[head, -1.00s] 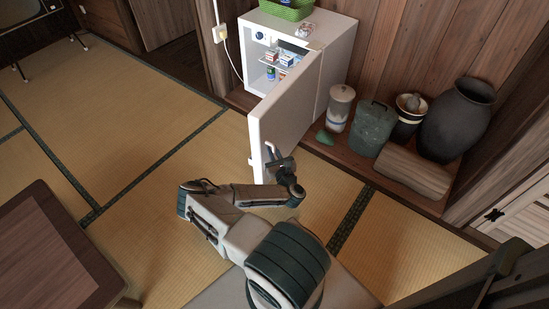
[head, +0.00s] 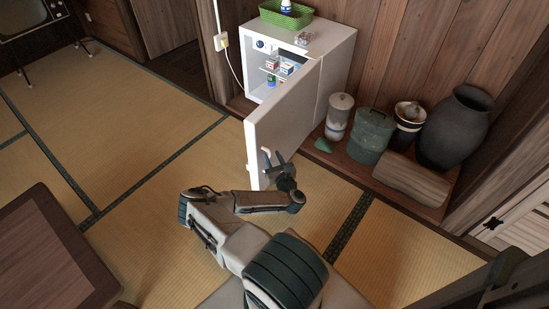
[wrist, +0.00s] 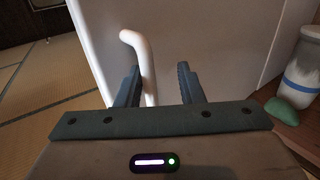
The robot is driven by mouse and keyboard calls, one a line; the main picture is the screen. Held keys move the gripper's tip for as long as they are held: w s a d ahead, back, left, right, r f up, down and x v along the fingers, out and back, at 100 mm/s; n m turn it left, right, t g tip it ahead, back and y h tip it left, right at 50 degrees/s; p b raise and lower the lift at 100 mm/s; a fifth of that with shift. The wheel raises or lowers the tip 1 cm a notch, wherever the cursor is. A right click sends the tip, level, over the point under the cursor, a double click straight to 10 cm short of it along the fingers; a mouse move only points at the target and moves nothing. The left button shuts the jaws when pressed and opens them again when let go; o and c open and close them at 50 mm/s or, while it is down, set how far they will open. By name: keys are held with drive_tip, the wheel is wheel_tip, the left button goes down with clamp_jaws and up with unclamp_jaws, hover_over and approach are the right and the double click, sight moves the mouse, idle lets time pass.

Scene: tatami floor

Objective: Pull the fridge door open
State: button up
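The small white fridge (head: 337,72) stands against the wooden wall. Its door (head: 286,122) stands well ajar, swung out toward me, with lit shelves and small items showing behind it. A white curved handle (head: 265,160) is on the door's outer face and also shows in the wrist view (wrist: 139,52). My gripper (head: 275,160) is at the handle. In the wrist view, my gripper (wrist: 159,82) has its two fingers apart. The handle lies between them, close to the left finger, with a clear gap to the right finger. The handle's lower end is partly hidden.
A green basket (head: 286,17) sits on the fridge. Jars and a tin (head: 371,136), a large dark vase (head: 454,130) and a log (head: 411,178) stand right of the door. A low table (head: 45,250) is at lower left. Tatami floor (head: 125,130) left of the door is clear.

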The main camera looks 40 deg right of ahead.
drive_tip(key=v, duration=1.4)
drive_tip(key=shift+w, duration=0.1)
